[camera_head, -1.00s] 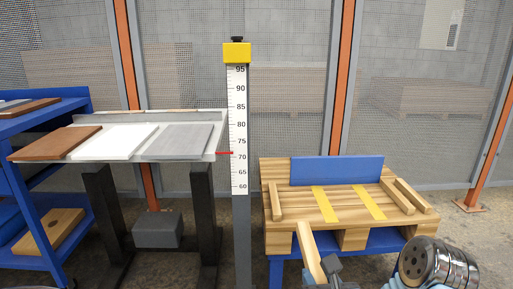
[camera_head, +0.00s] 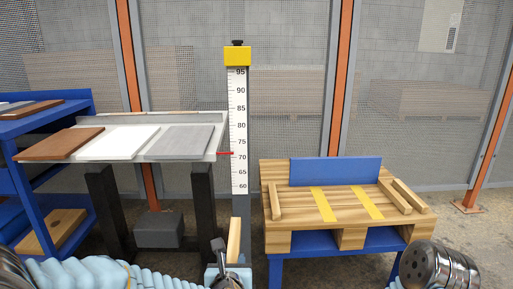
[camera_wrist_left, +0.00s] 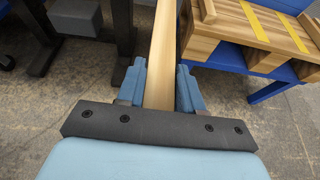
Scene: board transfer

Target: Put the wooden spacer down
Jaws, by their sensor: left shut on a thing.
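My left gripper (camera_head: 222,262) is shut on the wooden spacer (camera_head: 234,240), a pale wooden bar, low in front of the gap between the grey table and the pallet stand. In the left wrist view, the spacer (camera_wrist_left: 161,60) runs away from me between the two blue fingers of the left gripper (camera_wrist_left: 161,85). Its near end is hidden behind the dark gripper plate. It is held clear of the pallet (camera_head: 295,222), which is to its right. My right gripper is not in view.
The pallet carries similar bars (camera_head: 275,201) at its left and right, two yellow strips (camera_head: 323,204) and an upright blue board (camera_head: 336,171). A height gauge (camera_head: 238,130) stands behind the spacer. The table (camera_head: 222,128) at left holds brown, white and grey boards.

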